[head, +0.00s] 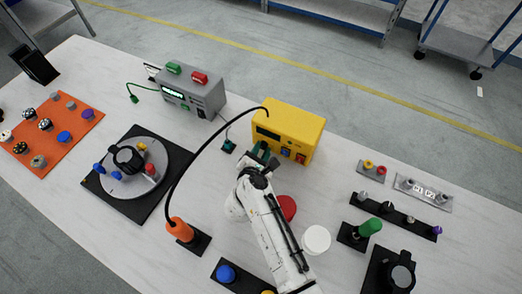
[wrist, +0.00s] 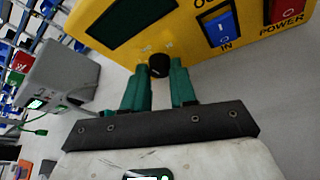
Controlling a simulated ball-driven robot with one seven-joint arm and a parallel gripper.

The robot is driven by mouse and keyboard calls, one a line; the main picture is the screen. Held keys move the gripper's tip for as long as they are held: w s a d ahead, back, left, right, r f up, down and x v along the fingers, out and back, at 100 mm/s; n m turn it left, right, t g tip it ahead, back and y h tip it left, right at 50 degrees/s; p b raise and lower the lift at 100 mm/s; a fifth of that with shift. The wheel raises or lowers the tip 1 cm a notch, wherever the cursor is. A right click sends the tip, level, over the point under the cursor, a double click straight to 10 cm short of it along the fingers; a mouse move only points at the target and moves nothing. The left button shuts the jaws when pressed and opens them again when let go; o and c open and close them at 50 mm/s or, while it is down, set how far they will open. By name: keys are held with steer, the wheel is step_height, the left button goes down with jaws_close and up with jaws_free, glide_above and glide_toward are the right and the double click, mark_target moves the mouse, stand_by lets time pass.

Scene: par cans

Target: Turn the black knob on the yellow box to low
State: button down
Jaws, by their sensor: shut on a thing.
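The yellow box (head: 292,122) stands at the back middle of the table. Its front has a dark display window, a blue switch and a red switch. In the wrist view, the yellow box (wrist: 165,42) fills the top, with the blue switch (wrist: 219,27) marked IN and the red switch (wrist: 287,8) marked POWER. The black knob (wrist: 159,66) sticks out low on the front. My gripper (wrist: 158,72) is shut on the knob, with a green finger on either side. In the head view, my gripper (head: 262,152) is at the box's front and hides the knob.
A grey box (head: 190,90) with red and green tops stands left of the yellow box. A thin black curved rod rises from an orange base (head: 180,231) and arches close to my gripper. A red disc (head: 286,207) and a white disc (head: 316,239) lie near my arm.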

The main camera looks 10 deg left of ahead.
steer(key=shift+a+r, duration=0.1)
steer(key=shift+r, duration=0.05)
steer(key=shift+a+n+g+h+p, duration=0.1)
steer(key=shift+n+g+h+p, duration=0.2)
steer(key=shift+n+h+p, duration=0.35)
steer(key=shift+w+a+n+g+h, duration=0.15)
steer(key=shift+n+g+h, duration=0.3)
steer(key=shift+n, duration=0.5)
steer(key=shift+a+n+h, duration=0.1)
steer(key=shift+n+h, duration=0.6)
steer(key=shift+n, duration=0.1)
steer(key=shift+n+g+h+b, duration=0.35)
steer(key=shift+n+h+b, duration=0.25)
steer(key=shift+n, duration=0.4)
steer(key=c, duration=0.9)
jaws_free()
